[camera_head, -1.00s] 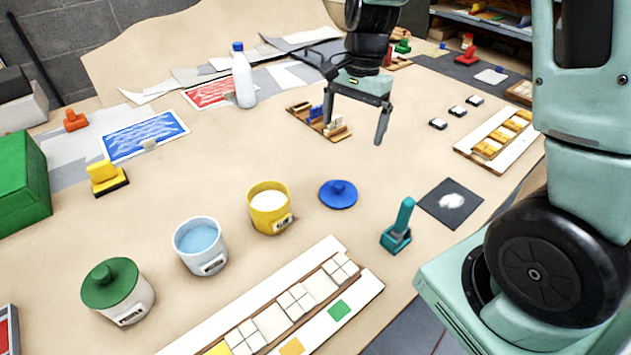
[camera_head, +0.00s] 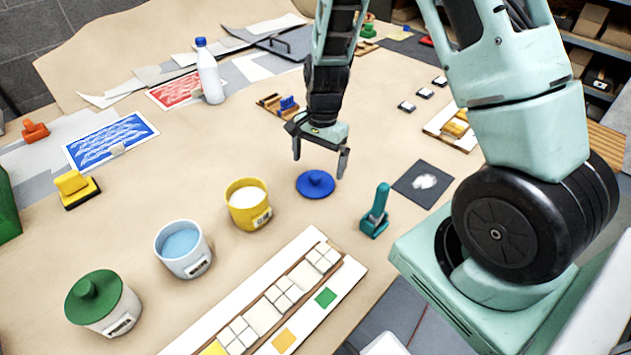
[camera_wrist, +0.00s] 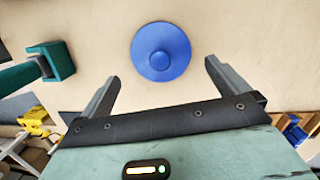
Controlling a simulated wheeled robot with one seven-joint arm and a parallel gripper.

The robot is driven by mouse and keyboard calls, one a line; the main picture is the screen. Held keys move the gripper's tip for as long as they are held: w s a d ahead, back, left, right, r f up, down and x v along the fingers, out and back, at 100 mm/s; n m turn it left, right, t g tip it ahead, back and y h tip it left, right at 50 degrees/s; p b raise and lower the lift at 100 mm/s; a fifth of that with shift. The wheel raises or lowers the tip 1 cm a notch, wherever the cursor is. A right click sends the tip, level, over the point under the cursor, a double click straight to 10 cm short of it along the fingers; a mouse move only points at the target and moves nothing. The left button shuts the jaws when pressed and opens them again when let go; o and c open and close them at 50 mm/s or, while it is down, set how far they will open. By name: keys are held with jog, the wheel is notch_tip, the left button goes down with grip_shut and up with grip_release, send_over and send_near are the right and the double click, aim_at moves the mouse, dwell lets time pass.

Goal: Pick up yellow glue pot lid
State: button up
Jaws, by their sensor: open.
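The yellow glue pot (camera_head: 245,212) stands open, with white contents showing. A round blue lid with a knob (camera_head: 315,184) lies on the table just right of it; no yellow lid is visible. My gripper (camera_head: 319,167) is open and empty, pointing down above the blue lid, its fingers apart from it. In the wrist view the blue lid (camera_wrist: 160,52) lies whole beyond the open fingertips, roughly centred between them.
A teal-handled tool (camera_head: 375,212) stands right of the lid, near a dark square (camera_head: 424,183). A pale blue pot (camera_head: 183,250) and a green-lidded pot (camera_head: 104,303) stand at left. A tile board (camera_head: 262,312) lies in front.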

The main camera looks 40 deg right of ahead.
aim_at(316, 174)
jog(key=shift+s+a+f+p, duration=0.15)
jog(key=shift+f+p, duration=0.1)
jog(key=shift+f, duration=0.55)
jog(key=shift+w+a+f+p, duration=0.1)
jog(key=shift+a+f+p, duration=0.1)
jog(key=shift+f, duration=0.6)
jog(key=shift+s+a+f+p, duration=0.15)
jog(key=shift+f+p, duration=0.1)
jog(key=shift+f, duration=0.55)
jog(key=c, duration=0.8)
